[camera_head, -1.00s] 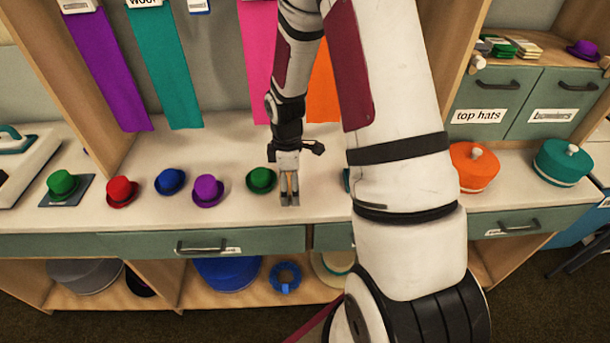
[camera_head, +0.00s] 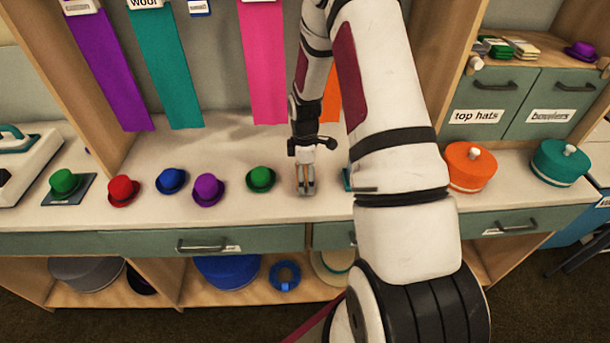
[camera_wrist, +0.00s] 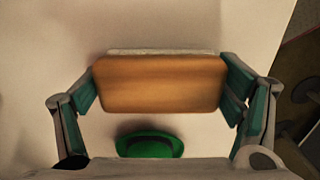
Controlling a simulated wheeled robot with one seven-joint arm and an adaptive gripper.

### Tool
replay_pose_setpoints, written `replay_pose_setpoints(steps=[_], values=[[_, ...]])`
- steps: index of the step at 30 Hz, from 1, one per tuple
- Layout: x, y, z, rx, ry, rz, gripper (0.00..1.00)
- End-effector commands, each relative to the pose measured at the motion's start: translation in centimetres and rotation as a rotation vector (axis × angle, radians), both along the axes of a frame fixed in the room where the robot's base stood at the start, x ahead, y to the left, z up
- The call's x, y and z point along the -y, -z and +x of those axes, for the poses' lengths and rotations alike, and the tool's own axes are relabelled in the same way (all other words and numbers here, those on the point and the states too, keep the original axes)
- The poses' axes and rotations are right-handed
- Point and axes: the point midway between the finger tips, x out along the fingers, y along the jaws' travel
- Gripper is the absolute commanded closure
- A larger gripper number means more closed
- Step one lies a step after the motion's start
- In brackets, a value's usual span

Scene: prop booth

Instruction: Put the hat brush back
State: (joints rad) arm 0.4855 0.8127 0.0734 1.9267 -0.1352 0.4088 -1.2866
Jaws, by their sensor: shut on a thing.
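The hat brush (camera_wrist: 160,84) is a tan wooden block with a pale bristle strip along its far edge. In the wrist view my gripper (camera_wrist: 162,88) is shut on it, with a teal-padded finger against each end. In the head view my gripper (camera_head: 306,190) is over the white counter, just right of the green hat (camera_head: 261,179). There the brush is too small to make out clearly between the fingers. Whether the brush touches the counter cannot be told. The green hat also shows below the brush in the wrist view (camera_wrist: 149,144).
On the counter (camera_head: 240,219) stand purple (camera_head: 208,189), blue (camera_head: 171,181) and red (camera_head: 123,190) hats, and another green hat (camera_head: 64,183) on a dark pad. Orange (camera_head: 469,168) and teal (camera_head: 560,164) round boxes stand right. My arm hides part of the counter.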

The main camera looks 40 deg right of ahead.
Motion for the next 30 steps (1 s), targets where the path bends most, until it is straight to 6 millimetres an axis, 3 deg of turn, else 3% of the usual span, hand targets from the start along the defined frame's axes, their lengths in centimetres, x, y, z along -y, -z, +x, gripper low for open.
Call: replay_pose_setpoints(steps=[5,6,7,20,26,30], values=[[0.0,0.3,0.0,-0.001,0.000,0.001,0.40],[0.0,0.3,0.0,-0.001,0.000,0.001,0.07],[0.0,0.3,0.0,-0.001,0.000,0.001,0.01],[0.0,-0.1,0.0,0.000,0.000,0.000,0.00],[0.0,-2.7,0.1,0.003,0.001,-0.001,0.00],[0.1,-5.7,0.1,0.004,0.001,-0.001,0.00]])
